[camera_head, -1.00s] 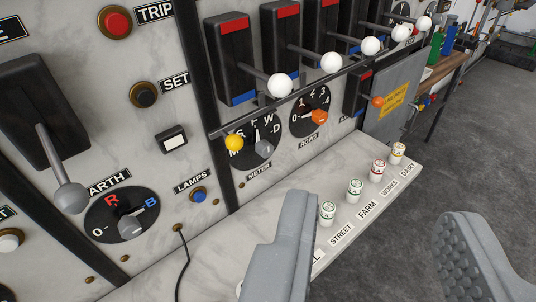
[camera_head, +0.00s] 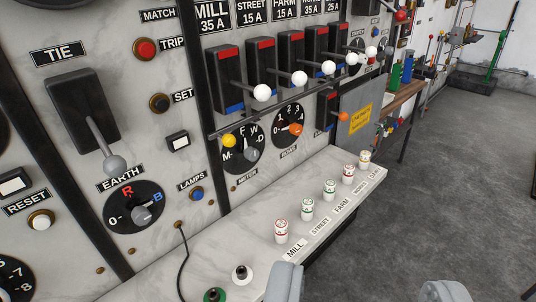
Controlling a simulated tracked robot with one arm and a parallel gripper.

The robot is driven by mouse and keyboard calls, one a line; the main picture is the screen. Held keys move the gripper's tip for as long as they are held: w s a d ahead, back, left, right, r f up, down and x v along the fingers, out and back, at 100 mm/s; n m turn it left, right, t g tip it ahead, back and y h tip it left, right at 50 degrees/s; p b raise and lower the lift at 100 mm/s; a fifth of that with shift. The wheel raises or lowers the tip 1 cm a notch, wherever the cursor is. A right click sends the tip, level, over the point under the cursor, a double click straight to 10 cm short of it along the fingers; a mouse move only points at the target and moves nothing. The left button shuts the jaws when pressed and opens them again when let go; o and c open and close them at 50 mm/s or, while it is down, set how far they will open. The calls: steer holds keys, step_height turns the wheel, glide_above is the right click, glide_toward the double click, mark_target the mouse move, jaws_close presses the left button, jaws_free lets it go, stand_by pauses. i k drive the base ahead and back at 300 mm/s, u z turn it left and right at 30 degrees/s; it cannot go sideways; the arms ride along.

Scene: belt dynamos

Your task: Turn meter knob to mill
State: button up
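The meter dial (camera_head: 236,160) is a black disc on the pale marble panel, above the METER label. Its letters M, F, W and D show; the yellow ball (camera_head: 229,140) of a lever covers part of its upper left. The grey meter knob (camera_head: 251,155) sits right of the dial's middle; I cannot tell for sure which letter it points at. M, at the left of the dial, is the mark nearest the yellow ball. My gripper (camera_head: 365,290) is open and empty at the bottom edge, below and right of the dial, apart from it. Only its fingertips show.
A rail (camera_head: 290,103) and white-balled levers (camera_head: 262,92) jut out above the dial. The rows dial with an orange knob (camera_head: 296,129) is to its right. A marble shelf (camera_head: 250,222) below carries several white fuses (camera_head: 281,231). Open floor lies to the right.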

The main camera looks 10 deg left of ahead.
mark_target(250, 153)
steer(key=z, duration=0.25)
steer(key=i, duration=1.15)
steer(key=u, duration=0.35)
